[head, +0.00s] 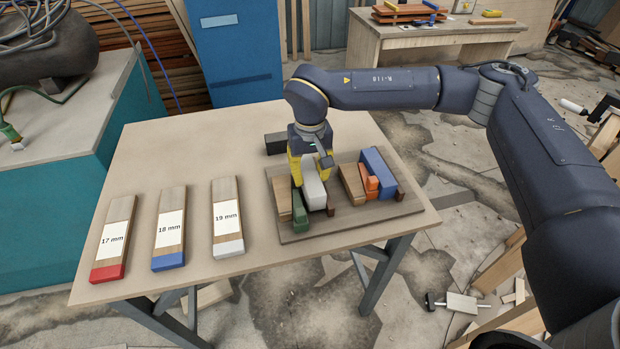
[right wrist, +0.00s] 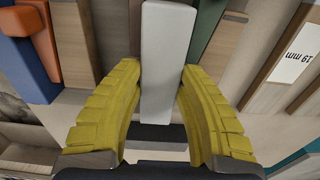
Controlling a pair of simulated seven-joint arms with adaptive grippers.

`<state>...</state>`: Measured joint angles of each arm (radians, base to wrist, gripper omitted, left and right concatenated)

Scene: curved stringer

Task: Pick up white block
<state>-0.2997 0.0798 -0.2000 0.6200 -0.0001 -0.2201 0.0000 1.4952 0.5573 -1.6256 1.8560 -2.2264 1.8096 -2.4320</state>
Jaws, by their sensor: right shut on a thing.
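The white block (head: 314,190) is a long, pale piece at the wooden tray (head: 340,232), among other blocks. My right gripper (head: 311,176) comes down on it from above, with a yellow finger on each side. In the right wrist view the white block (right wrist: 167,50) runs between the two yellow fingertips of the gripper (right wrist: 161,80), which are shut on its sides. I cannot tell whether the block still touches the tray. My left gripper is not in view.
Beside the white block are a green block (head: 299,215) and a wooden block (head: 281,199). A blue block (head: 378,170) and an orange block (head: 379,190) lie at the tray's right. A black block (head: 275,143) is behind. Labelled boards, including 19 mm (head: 227,190), lie left.

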